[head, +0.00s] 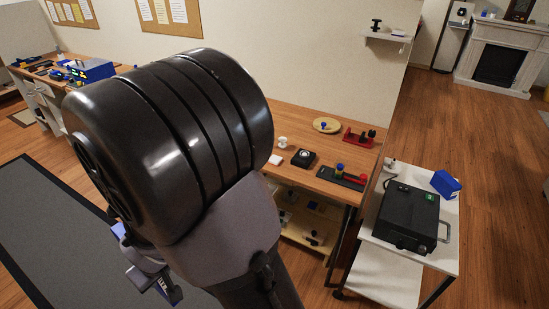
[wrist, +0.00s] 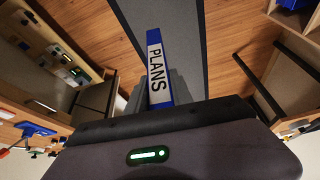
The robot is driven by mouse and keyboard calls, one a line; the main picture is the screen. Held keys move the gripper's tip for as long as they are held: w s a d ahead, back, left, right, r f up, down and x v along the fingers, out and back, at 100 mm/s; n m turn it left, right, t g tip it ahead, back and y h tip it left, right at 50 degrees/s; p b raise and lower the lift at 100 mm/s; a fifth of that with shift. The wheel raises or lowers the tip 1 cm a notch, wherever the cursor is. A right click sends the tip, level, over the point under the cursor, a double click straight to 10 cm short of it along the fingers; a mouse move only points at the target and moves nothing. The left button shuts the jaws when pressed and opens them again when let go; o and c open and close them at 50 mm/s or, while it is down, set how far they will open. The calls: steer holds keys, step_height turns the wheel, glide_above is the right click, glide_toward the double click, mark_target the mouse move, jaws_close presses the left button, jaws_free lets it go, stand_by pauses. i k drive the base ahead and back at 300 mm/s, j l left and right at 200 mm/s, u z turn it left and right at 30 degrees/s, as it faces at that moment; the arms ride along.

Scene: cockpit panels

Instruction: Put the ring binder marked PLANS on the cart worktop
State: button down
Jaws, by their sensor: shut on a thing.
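The ring binder marked PLANS (wrist: 157,62) shows its blue spine and white label in the wrist view. My gripper (wrist: 160,98) is shut on it, and its far end points away from the wrist. In the head view my gripper (head: 150,272) is low and left, largely behind my arm, with a small part of the blue binder (head: 165,288) showing. The cart worktop (head: 447,262) is pale and stands at the right, well apart from the binder.
A black case with a handle (head: 407,215) covers much of the cart worktop, with a blue box (head: 446,184) at its back right. Bare strips show along the edges. A wooden workbench (head: 290,120) with small items stands left of the cart. A grey mat (head: 50,225) lies on the floor.

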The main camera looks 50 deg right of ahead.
mark_target(419, 184)
steer(key=k+l+z, duration=0.1)
steer(key=z, duration=2.55)
steer(key=i+l+z, duration=0.15)
steer(key=z, duration=0.3)
steer(key=i+l+z, duration=0.15)
steer(key=l+z, duration=0.25)
steer(key=i+l+z, duration=0.1)
steer(key=z, duration=0.35)
steer(key=i+z, duration=0.3)
steer(key=z, duration=0.15)
steer(key=i+u, duration=0.2)
steer(key=u, duration=0.25)
steer(key=i+u, duration=0.15)
steer(key=u, duration=0.3)
steer(key=i+l+u, duration=0.15)
steer(key=u, duration=0.3)
steer(key=i+l+u, duration=0.15)
steer(key=u, duration=0.3)
steer(key=i+l+u, duration=0.15)
steer(key=u, duration=0.3)
steer(key=i+j+u, duration=0.1)
steer(key=u, duration=0.25)
steer(key=i+j+z, duration=0.2)
steer(key=j, duration=0.3)
steer(key=j+z, duration=0.25)
steer(key=j, duration=0.25)
